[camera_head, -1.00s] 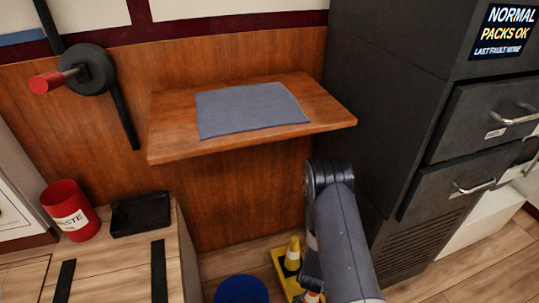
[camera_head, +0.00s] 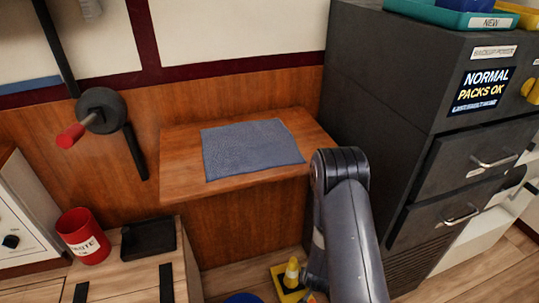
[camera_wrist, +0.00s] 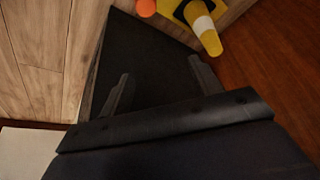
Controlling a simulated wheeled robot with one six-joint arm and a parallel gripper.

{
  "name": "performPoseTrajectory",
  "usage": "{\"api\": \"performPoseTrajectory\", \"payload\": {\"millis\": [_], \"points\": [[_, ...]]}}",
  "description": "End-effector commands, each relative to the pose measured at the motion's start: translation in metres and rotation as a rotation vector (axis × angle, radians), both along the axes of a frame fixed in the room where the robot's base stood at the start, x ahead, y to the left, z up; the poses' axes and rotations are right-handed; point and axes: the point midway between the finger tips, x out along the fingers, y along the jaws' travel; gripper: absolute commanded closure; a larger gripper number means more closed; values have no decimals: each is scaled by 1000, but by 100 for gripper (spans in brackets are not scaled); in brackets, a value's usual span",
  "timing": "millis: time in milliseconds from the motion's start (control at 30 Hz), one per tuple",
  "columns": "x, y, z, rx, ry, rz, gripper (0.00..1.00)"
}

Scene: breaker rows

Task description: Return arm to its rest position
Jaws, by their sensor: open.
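My gripper (camera_wrist: 163,88) shows in the wrist view, its two dark fingers spread wide apart with nothing between them. Beyond the fingers is a dark flat surface that I cannot identify for certain. In the head view my arm rises at the lower right, bent at its elbow, in front of the wooden shelf and the dark cabinet; my gripper is not visible there.
A wooden shelf (camera_head: 178,178) with a grey mat (camera_head: 250,148) juts from the wall. A dark cabinet (camera_head: 375,120) stands right. A yellow cone (camera_head: 291,273) is beside my arm; it also shows in the wrist view (camera_wrist: 204,28). A red cup (camera_head: 83,238) and black tray (camera_head: 148,239) sit left.

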Motion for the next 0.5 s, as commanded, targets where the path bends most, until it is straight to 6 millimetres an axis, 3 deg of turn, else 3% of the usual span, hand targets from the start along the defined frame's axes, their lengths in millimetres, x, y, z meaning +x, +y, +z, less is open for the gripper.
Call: {"api": "performPoseTrajectory", "payload": {"millis": [33, 500], "points": [[0, 0, 12, 0, 0, 7, 39], [2, 1, 66, 3, -1, 78, 39]]}}
